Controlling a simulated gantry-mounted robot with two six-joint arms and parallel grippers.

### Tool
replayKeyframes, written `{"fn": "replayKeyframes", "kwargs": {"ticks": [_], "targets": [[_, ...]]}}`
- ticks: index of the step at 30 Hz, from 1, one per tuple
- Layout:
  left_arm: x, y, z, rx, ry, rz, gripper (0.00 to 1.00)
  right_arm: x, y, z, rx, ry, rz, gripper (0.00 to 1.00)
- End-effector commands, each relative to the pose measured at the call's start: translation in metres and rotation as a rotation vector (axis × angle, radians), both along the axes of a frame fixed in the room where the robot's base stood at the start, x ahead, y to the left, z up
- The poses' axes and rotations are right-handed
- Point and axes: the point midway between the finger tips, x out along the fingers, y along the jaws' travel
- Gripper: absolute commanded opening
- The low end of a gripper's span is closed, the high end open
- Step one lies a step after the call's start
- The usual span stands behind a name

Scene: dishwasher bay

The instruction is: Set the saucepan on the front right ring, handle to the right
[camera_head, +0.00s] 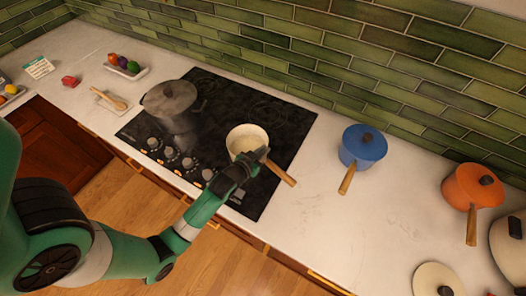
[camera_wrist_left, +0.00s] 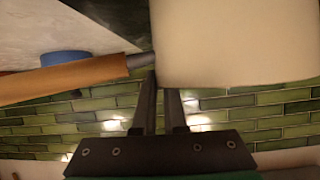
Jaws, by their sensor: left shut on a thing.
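The cream saucepan (camera_head: 240,132) is at the front right part of the black hob (camera_head: 298,122). Its wooden handle (camera_head: 282,175) points to the lower right, toward the hob's right edge. I cannot tell whether its base touches the glass. My left gripper (camera_head: 258,158) is shut on the saucepan at its near side, close to the handle's root. In the left wrist view the cream wall (camera_wrist_left: 235,40) fills the upper right, and the handle (camera_wrist_left: 70,78) runs left. The fingertips are partly hidden there. The front right ring is hidden. My right gripper is not in view.
A dark grey pot (camera_head: 168,98) stands at the hob's left. Knobs (camera_head: 171,153) line the front. A blue saucepan (camera_head: 362,147) and an orange saucepan (camera_head: 470,187) stand on the counter to the right, with clear counter (camera_head: 320,205) beside the hob. The green tiled wall (camera_head: 330,50) is behind.

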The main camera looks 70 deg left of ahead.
Motion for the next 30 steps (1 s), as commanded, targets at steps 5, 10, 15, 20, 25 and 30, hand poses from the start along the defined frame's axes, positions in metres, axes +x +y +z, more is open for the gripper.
{"fn": "replayKeyframes", "kwargs": {"ticks": [5,10,15,20,25,30], "targets": [[0.001,0.0,0.003,0.004,-0.004,-0.001,0.0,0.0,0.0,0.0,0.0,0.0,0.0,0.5],[0.0,0.0,-0.001,-0.001,0.002,0.0,0.3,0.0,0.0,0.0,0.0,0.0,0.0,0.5],[0.0,0.0,-0.001,-0.001,0.002,0.0,0.4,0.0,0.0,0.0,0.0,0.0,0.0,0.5],[0.0,0.0,0.0,-0.001,0.001,0.0,0.4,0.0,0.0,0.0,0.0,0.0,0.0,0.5],[-0.011,-0.008,0.007,-0.001,0.002,-0.001,0.4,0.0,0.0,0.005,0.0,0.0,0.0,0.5],[-0.041,-0.029,0.023,-0.003,0.003,-0.001,0.4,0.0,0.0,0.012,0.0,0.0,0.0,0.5]]}}
